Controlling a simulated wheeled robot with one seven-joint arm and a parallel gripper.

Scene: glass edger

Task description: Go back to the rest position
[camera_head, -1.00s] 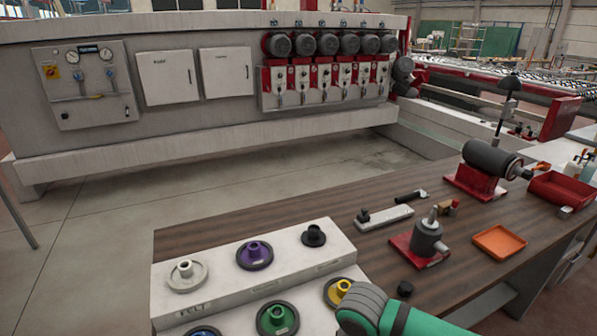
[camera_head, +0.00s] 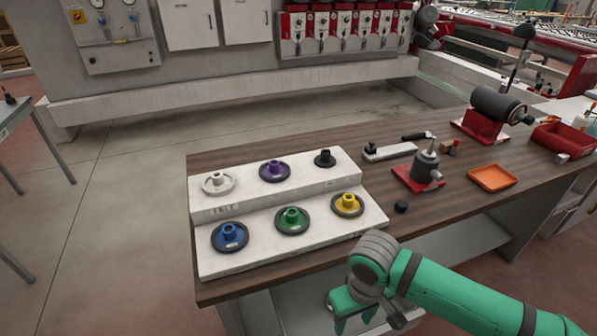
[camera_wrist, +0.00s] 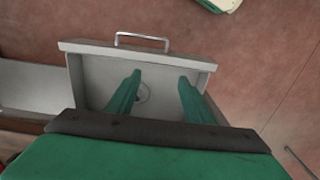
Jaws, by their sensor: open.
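My gripper (camera_head: 362,322) is at the end of my green arm, low in front of the workbench (camera_head: 310,153) in the head view. In the wrist view its two green fingers (camera_wrist: 158,82) are apart with nothing between them. Below or in front of them is an open, light grey drawer (camera_wrist: 92,72) with a metal handle (camera_wrist: 142,38). A thin round outline shows on the drawer's floor between the fingers; I cannot tell what it is.
A white stepped rack (camera_head: 270,258) on the bench holds several coloured wheels, such as a blue one (camera_head: 230,237) and a yellow one (camera_head: 347,204). A grey fixture on a red base (camera_head: 418,178) and an orange tray (camera_head: 492,178) stand to the right.

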